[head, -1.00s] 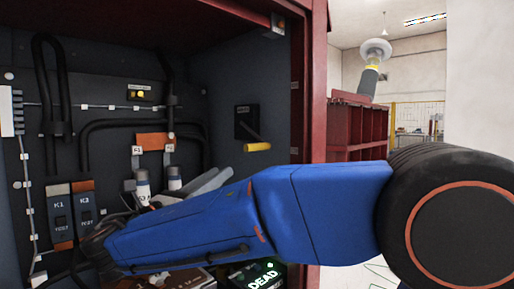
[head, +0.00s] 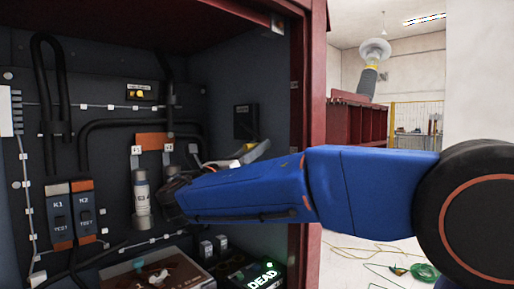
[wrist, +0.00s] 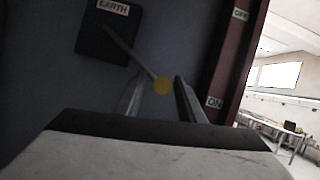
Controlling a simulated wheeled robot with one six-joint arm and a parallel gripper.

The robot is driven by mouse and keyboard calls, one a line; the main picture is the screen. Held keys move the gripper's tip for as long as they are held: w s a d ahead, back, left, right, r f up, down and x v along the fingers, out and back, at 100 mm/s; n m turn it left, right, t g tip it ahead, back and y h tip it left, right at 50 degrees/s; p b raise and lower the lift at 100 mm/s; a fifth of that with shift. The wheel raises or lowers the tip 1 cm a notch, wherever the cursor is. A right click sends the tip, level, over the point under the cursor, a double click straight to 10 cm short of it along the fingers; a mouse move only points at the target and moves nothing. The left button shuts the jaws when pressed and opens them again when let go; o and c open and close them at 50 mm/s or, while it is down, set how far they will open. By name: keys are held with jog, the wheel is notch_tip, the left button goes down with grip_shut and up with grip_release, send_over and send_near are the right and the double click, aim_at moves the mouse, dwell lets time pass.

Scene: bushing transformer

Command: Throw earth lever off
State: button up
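The plate (head: 246,122) also shows on the cabinet's right inner wall in the head view, where my gripper hides the knob.
The red cabinet post (head: 308,100) stands close right of the lever. Fuse cylinders (head: 141,195) and the K1 and K2 switches (head: 71,212) are at left. A box with a lit DEAD sign (head: 262,278) sits below my arm. Cables run along the back panel.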

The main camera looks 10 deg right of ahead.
jog(key=shift+w+d+r, duration=0.25)
jog(key=shift+d, duration=0.2)
grip_shut()
